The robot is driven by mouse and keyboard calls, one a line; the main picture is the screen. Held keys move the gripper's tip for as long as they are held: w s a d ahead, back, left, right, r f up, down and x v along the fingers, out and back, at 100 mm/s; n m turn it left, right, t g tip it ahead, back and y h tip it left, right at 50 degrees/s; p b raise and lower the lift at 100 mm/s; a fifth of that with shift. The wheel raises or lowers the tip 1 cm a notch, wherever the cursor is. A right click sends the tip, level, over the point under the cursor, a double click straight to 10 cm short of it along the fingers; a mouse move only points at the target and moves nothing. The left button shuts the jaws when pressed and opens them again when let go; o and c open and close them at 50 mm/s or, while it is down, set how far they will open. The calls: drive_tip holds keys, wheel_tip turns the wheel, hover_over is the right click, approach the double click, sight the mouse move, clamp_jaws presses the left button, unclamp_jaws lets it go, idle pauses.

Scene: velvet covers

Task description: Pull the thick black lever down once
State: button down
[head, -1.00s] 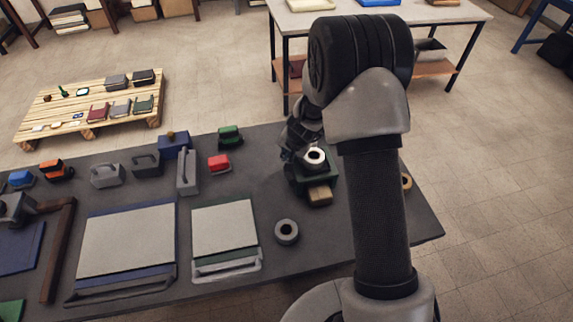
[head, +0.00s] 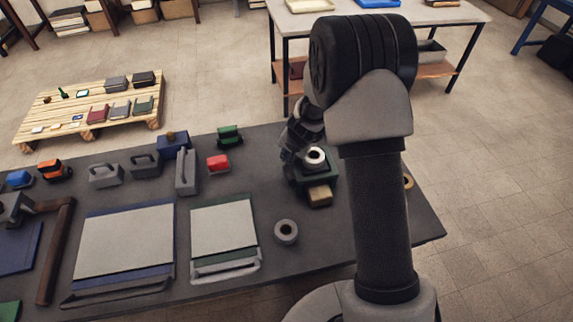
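My gripper (head: 297,158) is small and dark at the back right of the dark table, partly hidden behind my own arm. It is beside or against a dark green block-like device (head: 331,172) with a white ring on top and a wooden block (head: 320,195) at its front. I cannot tell whether it touches the device, or whether its fingers are open or shut. No thick black lever can be clearly picked out; one at the device could be hidden by my gripper or arm. A dark grey piece with a handle (head: 146,163) stands farther left.
The dark table (head: 300,275) also holds a tape roll (head: 286,231), two large pale boards (head: 125,238) with front handles, a red block (head: 218,163), a green block (head: 229,135) and a tall grey handle piece (head: 187,172). The front right table area is mostly clear.

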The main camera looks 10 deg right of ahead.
drive_tip(key=shift+s+a+f+b, duration=0.2)
drive_tip(key=shift+s+f+b, duration=0.55)
drive_tip(key=shift+s+f, duration=0.45)
drive_tip(key=shift+w, duration=0.2)
idle(0.4)
drive_tip(key=shift+w+r+p, duration=0.35)
drive_tip(key=shift+r+p, duration=0.1)
drive_tip(key=shift+p, duration=0.4)
drive_tip(key=shift+r, duration=0.1)
drive_tip(key=shift+w+r+p, duration=0.45)
drive_tip(key=shift+r+p, duration=0.35)
drive_tip(key=shift+p, duration=0.3)
drive_tip(key=shift+w+r+p, duration=0.45)
drive_tip(key=shift+r+p, duration=0.35)
drive_tip(key=shift+p, duration=0.35)
drive_tip(key=shift+w+r+p, duration=0.45)
drive_tip(key=shift+r+p, duration=0.35)
drive_tip(key=shift+p, duration=0.3)
